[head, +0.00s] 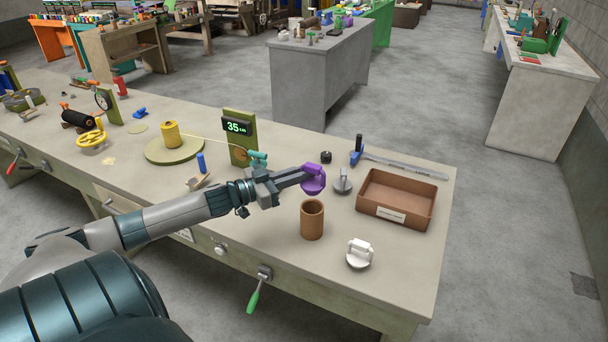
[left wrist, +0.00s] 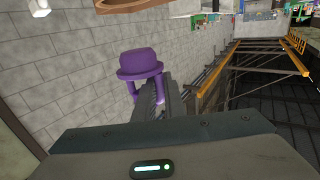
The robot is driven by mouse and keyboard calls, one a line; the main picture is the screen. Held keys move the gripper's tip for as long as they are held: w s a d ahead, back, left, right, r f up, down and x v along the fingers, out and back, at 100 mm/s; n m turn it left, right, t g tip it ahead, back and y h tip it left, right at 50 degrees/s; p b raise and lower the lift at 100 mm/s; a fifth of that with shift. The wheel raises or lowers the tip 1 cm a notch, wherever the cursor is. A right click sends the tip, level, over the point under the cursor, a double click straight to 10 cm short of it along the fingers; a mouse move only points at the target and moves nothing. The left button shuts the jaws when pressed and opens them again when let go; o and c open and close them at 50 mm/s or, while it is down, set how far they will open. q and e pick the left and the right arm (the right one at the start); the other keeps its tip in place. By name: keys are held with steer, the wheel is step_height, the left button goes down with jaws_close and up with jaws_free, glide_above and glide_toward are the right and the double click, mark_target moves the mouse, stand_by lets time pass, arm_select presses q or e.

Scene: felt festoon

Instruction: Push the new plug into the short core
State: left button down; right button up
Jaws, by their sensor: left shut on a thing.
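A purple plug (head: 314,183) is held in my left gripper (head: 305,177), which is shut on it above the bench. The purple plug also shows in the left wrist view (left wrist: 138,66), between the fingers of my gripper (left wrist: 148,92). A short brown core (head: 312,222) stands upright on the bench, in front of the purple plug and apart from it in the head view. Its top opening faces up. A grey plug (head: 342,184) sits just right of the purple one, and a white plug (head: 359,257) lies near the front edge. My right gripper is not in view.
A brown tray (head: 397,193) with a label stands right of the core. A blue-handled bar (head: 400,166) and a small black knob (head: 326,157) lie behind. A green post with a display (head: 239,140) and a yellow spool (head: 170,135) stand left.

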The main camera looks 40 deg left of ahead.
arm_select(q)
steer(key=shift+f, duration=0.1)
steer(key=b, duration=0.2)
glide_above(303, 203)
steer(key=shift+s+f, duration=0.1)
steer(key=shift+f, duration=2.15)
steer(key=shift+p, duration=0.65)
stand_by(0.3)
steer(key=shift+f+b, duration=1)
steer(key=shift+f, duration=0.85)
steer(key=c, duration=1.7)
jaws_free()
steer(key=shift+c, duration=0.2)
steer(key=shift+s, duration=0.15)
